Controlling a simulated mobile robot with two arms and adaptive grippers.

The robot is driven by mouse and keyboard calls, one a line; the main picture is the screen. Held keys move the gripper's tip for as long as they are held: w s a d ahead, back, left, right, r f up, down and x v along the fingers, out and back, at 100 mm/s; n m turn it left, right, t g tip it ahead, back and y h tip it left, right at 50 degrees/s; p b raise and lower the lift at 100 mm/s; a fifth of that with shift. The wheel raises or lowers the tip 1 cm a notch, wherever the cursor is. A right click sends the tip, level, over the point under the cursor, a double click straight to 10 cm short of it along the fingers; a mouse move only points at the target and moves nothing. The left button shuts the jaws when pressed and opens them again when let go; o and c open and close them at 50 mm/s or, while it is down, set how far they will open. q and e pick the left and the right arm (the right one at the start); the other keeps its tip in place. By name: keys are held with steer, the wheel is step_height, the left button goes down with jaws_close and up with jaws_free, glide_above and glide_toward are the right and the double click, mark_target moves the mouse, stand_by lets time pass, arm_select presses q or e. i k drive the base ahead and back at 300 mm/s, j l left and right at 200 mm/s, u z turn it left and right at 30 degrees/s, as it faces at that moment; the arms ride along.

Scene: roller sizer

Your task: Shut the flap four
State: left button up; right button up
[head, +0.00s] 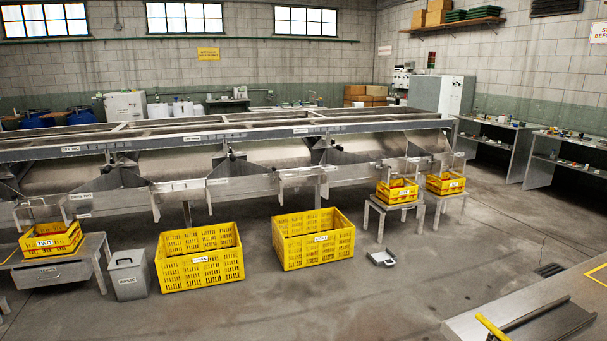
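The long grey roller sizer (240,140) runs across the middle of the room. Metal chutes with flaps line its front side, with small dark levers (232,153) above some of them. Small labels sit along the rail and chutes, too small to read, so I cannot tell which flap is four or whether it is open. One front chute (180,190) slopes down behind a large yellow crate, and another (305,178) hangs behind a second one. Neither of my grippers is in view.
Large yellow crates (200,258) and (313,238) stand on the floor. A crate marked TWO (52,240) sits on a table beside a grey bin (128,274). Smaller crates (397,191) and (445,183) rest on stools. A scale (381,257) lies on otherwise clear floor; a bench (500,310) stands lower right.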

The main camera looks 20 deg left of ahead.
mark_target(316, 171)
steer(key=i+j+u, duration=0.35)
steer(key=i, duration=0.3)
steer(key=i+u, duration=0.5)
steer(key=i, duration=3.05)
steer(key=z, duration=0.05)
